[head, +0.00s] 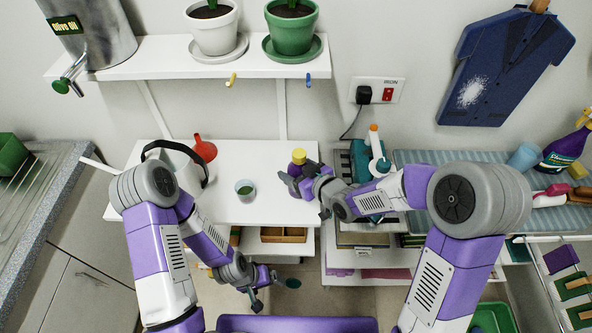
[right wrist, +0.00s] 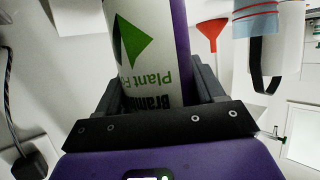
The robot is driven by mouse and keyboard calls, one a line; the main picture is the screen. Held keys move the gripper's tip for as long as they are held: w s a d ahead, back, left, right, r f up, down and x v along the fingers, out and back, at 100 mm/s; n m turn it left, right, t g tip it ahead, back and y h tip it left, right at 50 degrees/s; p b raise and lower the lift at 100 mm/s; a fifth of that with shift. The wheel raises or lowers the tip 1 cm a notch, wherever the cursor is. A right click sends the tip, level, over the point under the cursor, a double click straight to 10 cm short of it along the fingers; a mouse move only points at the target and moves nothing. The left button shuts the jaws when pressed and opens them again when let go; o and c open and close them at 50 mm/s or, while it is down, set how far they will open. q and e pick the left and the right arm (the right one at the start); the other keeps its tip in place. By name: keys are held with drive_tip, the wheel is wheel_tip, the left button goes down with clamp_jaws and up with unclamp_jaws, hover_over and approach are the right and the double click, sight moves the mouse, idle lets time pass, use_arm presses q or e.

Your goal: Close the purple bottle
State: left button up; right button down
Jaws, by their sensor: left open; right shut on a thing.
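The purple bottle (right wrist: 182,50) has a white label with a green diamond and "Plant" lettering, upside down in the right wrist view. My right gripper (head: 302,182) is shut on it, over the back right of the white table (head: 240,155). In the head view, a yellow top (head: 299,156) shows just above the fingers; I cannot tell whether it is fully shut. The fingers hide most of the bottle there. My left gripper (head: 265,290) is open and empty, low in front of the table, well apart from the bottle.
A shelf with potted plants is above. An iron (head: 378,160) and a purple spray bottle (head: 566,148) are right.

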drive_tip(key=shift+f, duration=0.1)
drive_tip(key=shift+c, duration=0.7)
unclamp_jaws()
